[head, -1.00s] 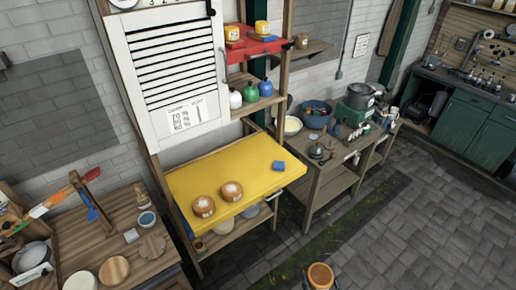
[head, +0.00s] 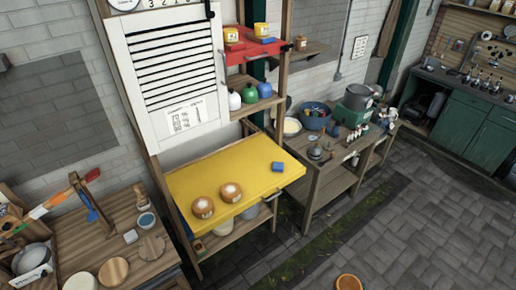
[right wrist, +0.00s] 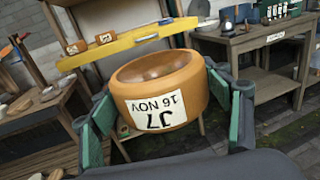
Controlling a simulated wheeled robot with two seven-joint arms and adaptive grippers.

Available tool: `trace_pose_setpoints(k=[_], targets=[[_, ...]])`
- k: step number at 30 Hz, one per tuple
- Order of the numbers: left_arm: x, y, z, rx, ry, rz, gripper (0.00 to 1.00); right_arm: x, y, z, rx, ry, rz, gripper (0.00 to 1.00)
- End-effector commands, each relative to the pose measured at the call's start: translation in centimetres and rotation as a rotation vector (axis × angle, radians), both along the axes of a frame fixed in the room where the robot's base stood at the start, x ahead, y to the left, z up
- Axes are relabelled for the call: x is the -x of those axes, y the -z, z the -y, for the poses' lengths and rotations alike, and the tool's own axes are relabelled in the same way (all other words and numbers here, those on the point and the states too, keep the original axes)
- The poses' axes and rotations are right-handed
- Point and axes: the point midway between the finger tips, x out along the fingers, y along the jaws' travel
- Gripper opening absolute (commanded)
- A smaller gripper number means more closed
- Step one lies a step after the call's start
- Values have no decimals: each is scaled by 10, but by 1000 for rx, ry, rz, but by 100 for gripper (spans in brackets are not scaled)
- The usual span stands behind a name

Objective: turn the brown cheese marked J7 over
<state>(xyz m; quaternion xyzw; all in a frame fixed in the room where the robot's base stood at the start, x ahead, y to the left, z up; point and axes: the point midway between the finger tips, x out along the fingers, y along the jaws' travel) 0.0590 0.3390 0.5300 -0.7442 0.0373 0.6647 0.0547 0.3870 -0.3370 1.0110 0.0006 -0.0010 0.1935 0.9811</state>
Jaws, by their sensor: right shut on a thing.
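The brown cheese marked J7 (right wrist: 190,85) is a round orange-brown wheel with a shallow hollow in its top face. Its white label, reading J7 and 16 NOV, appears upside down in the right wrist view. My right gripper (right wrist: 160,98) is shut on it, with green-padded fingers on either side of the wheel. The cheese is held in the air, away from the shelf. At the bottom edge of the head view the cheese (head: 348,282) is partly cut off. My left gripper is not in view.
A red shelf (head: 250,45) holds yellow tubs above. A wooden table (head: 145,260) stands left, a workbench (head: 330,170) right.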

Motion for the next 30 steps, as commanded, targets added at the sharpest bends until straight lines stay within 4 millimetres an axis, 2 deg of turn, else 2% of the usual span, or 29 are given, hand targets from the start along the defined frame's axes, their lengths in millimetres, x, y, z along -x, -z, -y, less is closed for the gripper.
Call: trace_pose_setpoints(k=[11,12,26,30], targets=[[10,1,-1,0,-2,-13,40,3,-7,43,2,-122,5,44],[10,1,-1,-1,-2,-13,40,1,-12,35,-7,-112,7,44],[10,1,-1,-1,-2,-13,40,-23,-57,-13,-9,-39,7,44],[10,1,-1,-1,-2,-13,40,-34,-84,-35,-15,17,10,44]])
